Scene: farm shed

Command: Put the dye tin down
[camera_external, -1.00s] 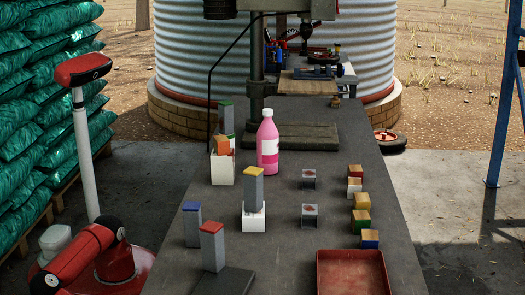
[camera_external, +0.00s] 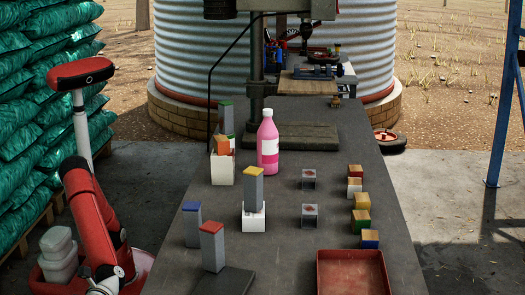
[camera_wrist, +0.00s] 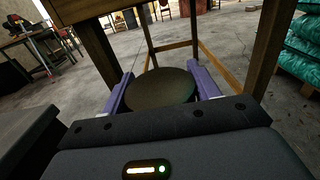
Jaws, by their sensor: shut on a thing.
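My gripper (camera_wrist: 163,84) shows in the wrist view with a purple finger on each side. It is shut on a round, dark olive-topped thing (camera_wrist: 160,90), which I take to be the dye tin. Only its top shows clearly; its sides and underside are hidden. In the external view only my red arm shows at the lower left; my gripper and the held tin are out of sight there.
A wooden table or stand (camera_wrist: 98,58) with legs and low rails is close ahead in the wrist view. In the external view the grey bench (camera_external: 330,150) holds tall blocks, a pink bottle (camera_external: 268,143), small cubes and a red tray (camera_external: 353,253). Green sacks (camera_external: 40,110) are stacked left.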

